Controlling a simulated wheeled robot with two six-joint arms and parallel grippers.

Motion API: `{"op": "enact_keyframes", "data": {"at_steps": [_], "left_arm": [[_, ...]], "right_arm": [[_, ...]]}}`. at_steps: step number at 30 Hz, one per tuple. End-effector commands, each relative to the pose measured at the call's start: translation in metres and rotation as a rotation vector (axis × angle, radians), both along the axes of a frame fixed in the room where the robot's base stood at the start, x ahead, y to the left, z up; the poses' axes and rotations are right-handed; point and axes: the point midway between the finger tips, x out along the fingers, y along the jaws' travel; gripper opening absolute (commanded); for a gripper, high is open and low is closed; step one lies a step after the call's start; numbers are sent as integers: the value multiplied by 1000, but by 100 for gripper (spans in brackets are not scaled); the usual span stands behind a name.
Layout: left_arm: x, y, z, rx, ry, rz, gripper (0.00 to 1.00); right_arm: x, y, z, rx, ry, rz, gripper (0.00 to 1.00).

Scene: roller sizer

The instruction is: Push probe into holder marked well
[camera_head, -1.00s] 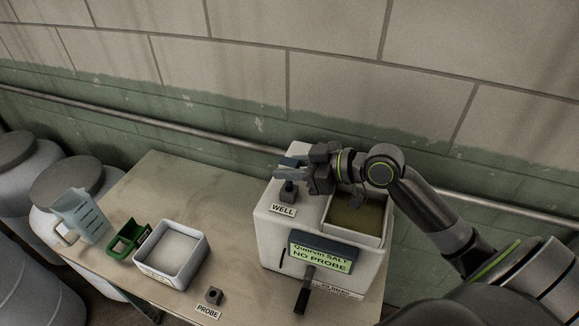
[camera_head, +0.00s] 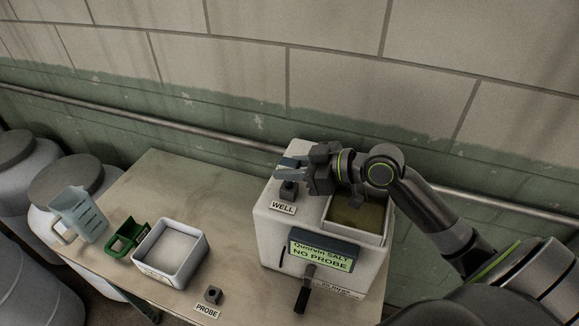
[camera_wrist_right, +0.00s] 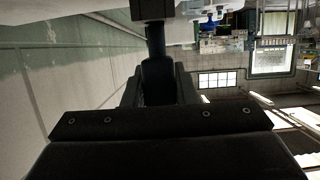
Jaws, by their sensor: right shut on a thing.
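The holder marked WELL (camera_head: 288,193) is a small dark block on the top left of the white machine (camera_head: 272,232). My right gripper (camera_head: 287,172) is just above this holder, its fingers pointing left. In the right wrist view its fingers (camera_wrist_right: 158,92) are shut on the dark probe (camera_wrist_right: 156,76). The probe's thin shaft runs to a dark block at the top edge. How deep it sits there cannot be told. The machine's screen (camera_head: 320,256) reads "NO PROBE". The holder marked PROBE (camera_head: 214,294) on the table looks empty. My left gripper is not in view.
The machine has an open bin (camera_head: 357,216) under my right arm and a dark lever (camera_head: 303,294) in front. A white tray (camera_head: 203,253), a green scoop-like holder (camera_head: 126,238) and a clear jug (camera_head: 80,213) stand to the left. The table's back left (camera_head: 180,180) is clear.

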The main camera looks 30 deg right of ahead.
Motion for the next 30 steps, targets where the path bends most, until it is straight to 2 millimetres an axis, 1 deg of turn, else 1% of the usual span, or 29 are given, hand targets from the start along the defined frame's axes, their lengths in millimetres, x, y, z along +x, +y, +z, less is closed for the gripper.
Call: {"op": "enact_keyframes", "data": {"at_steps": [30], "left_arm": [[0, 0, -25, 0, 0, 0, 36]], "right_arm": [[0, 0, -27, 1, 1, 0, 3]]}}
